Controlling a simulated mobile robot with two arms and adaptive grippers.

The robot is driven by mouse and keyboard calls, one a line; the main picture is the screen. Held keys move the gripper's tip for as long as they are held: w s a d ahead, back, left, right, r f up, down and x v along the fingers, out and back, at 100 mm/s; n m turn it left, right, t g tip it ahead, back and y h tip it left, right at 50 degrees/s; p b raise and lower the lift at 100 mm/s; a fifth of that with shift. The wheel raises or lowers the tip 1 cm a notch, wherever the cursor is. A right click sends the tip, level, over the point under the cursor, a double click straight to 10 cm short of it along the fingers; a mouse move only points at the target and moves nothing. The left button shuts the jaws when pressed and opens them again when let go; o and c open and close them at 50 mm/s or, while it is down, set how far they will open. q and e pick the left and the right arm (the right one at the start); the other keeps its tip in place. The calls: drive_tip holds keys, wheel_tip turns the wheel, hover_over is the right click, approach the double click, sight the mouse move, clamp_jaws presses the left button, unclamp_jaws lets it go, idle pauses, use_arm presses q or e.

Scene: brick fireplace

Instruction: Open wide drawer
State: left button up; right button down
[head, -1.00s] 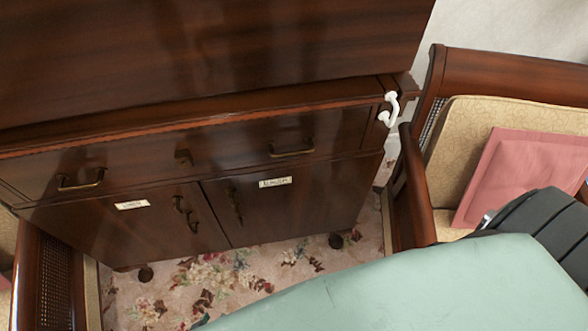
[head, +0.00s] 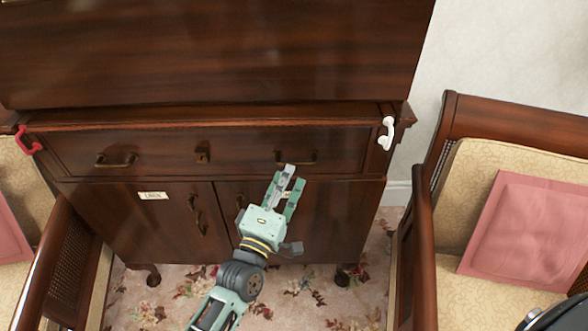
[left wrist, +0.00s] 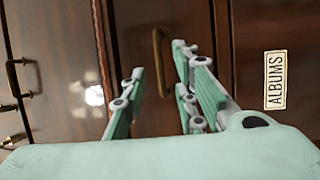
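The wide drawer (head: 235,150) is a dark wood front across the cabinet, flush and closed. It has a left brass handle (head: 115,162), a right brass handle (head: 296,158) and a small fitting in the middle. My left gripper (head: 287,180) is open in front of the cabinet, its fingertips just below the right handle in the head view. In the left wrist view the same handle (left wrist: 160,62) appears in the gap between the open fingers (left wrist: 160,90). I see no contact, and cannot tell the remaining distance. My right gripper is not in view.
Cabinet doors (head: 150,225) lie below the drawer; one bears an "ALBUMS" label (left wrist: 275,80). A white handle (head: 387,133) and a red handle (head: 28,140) are at the cabinet's sides. A right chair (head: 470,215) and left chair (head: 75,245) flank the patterned carpet (head: 295,300).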

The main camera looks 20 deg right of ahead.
use_arm(q)
drive_tip(key=x, duration=0.3)
drive_tip(key=shift+w+d+r, duration=0.1)
drive_tip(key=shift+w+d, duration=0.15)
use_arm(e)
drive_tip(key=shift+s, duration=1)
use_arm(q)
clamp_jaws()
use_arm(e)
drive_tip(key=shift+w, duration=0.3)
